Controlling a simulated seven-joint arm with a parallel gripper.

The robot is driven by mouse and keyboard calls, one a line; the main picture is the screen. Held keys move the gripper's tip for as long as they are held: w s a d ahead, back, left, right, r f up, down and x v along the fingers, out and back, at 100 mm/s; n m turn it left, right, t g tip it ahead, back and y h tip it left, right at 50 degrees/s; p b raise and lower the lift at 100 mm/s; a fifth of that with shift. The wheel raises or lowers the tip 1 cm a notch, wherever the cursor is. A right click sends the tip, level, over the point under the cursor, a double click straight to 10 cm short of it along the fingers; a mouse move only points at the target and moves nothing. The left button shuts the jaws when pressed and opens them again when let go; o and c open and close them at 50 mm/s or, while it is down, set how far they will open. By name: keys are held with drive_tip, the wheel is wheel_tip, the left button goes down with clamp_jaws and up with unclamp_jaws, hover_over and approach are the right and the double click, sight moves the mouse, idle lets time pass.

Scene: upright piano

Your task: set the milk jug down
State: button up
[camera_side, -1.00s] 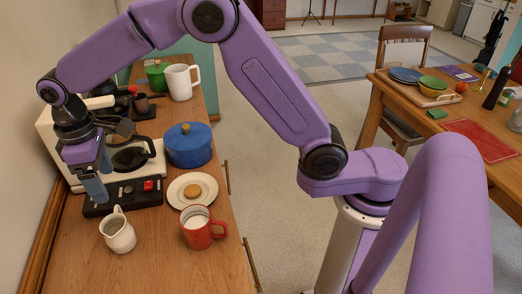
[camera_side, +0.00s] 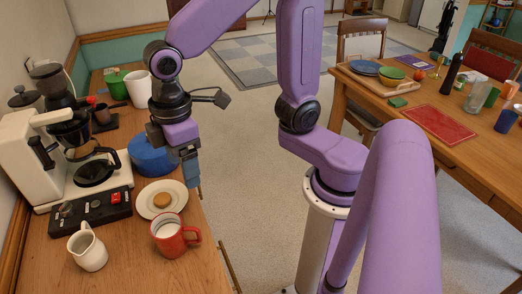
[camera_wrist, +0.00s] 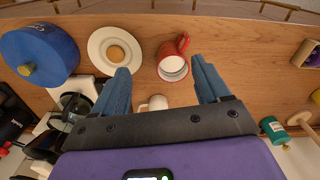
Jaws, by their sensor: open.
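The milk jug (camera_side: 88,250) is a small cream pitcher with a spout and handle. It stands upright on the wooden counter (camera_side: 135,268) near the front in the side view. My gripper (camera_side: 196,188) is apart from it, up and to the right, above the counter's right edge beside the blue pot. In the wrist view my gripper (camera_wrist: 161,72) has its two blue fingers spread with nothing held between them. The jug (camera_wrist: 154,103) shows there too, its lower part hidden behind the gripper body.
A red mug (camera_side: 170,240) stands right of the jug, and a plate (camera_side: 147,200) with a biscuit lies behind it. A coffee machine (camera_side: 25,160) and a black switch panel (camera_side: 95,213) stand behind the jug. A blue pot (camera_side: 148,160) is partly hidden by my gripper.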

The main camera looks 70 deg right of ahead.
drive_tip(key=s+d+f+n, duration=0.1)
drive_tip(key=s+d+f, duration=0.1)
drive_tip(key=s+d, duration=0.8)
drive_tip(key=shift+s+d, duration=0.2)
drive_tip(key=shift+s, duration=1)
drive_tip(key=shift+r, duration=0.1)
